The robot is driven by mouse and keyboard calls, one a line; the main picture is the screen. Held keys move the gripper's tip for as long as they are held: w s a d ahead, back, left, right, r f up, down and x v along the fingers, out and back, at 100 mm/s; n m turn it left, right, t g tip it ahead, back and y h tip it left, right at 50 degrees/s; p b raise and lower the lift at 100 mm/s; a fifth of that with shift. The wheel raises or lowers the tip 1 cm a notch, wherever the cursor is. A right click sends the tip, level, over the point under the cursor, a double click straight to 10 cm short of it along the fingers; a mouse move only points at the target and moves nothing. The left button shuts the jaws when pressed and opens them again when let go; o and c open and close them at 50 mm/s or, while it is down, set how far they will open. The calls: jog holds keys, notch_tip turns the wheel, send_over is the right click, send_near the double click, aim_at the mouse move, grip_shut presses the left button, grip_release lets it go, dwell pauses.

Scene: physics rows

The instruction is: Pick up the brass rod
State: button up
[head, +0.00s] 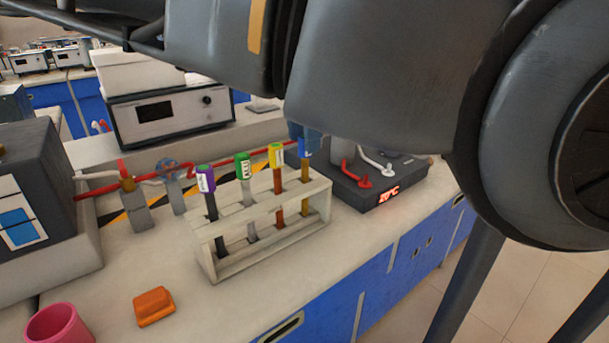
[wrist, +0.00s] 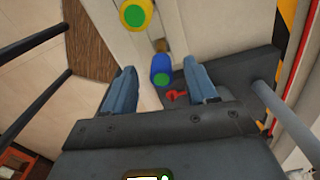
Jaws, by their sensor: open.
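The brass rod (head: 305,190) is a yellowish-brown rod with a blue cap, upright in the rightmost hole of a pale rack (head: 215,268) in the head view. Its lower end is partly behind the rack's bars. In the wrist view its blue cap (wrist: 161,69), with a green top, shows between the fingertips. My gripper (wrist: 160,74) is open, with a finger on each side of the cap and gaps showing on both sides. In the head view the fingers are largely hidden by my arm, close to the cap.
Rods with yellow (head: 276,155), green (head: 243,165) and purple (head: 206,178) caps stand left of it in the rack. A dark hotplate (head: 375,185) with a lit display is close on the right. An orange block (head: 154,306) and a pink cup (head: 60,325) are at front left.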

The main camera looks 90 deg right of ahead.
aim_at(305, 155)
notch_tip(305, 155, down, 4)
jog(key=shift+s+d+f+b, duration=0.1)
jog(key=shift+f+b, duration=0.1)
jog(key=shift+b, duration=0.15)
grip_shut()
dwell(0.4)
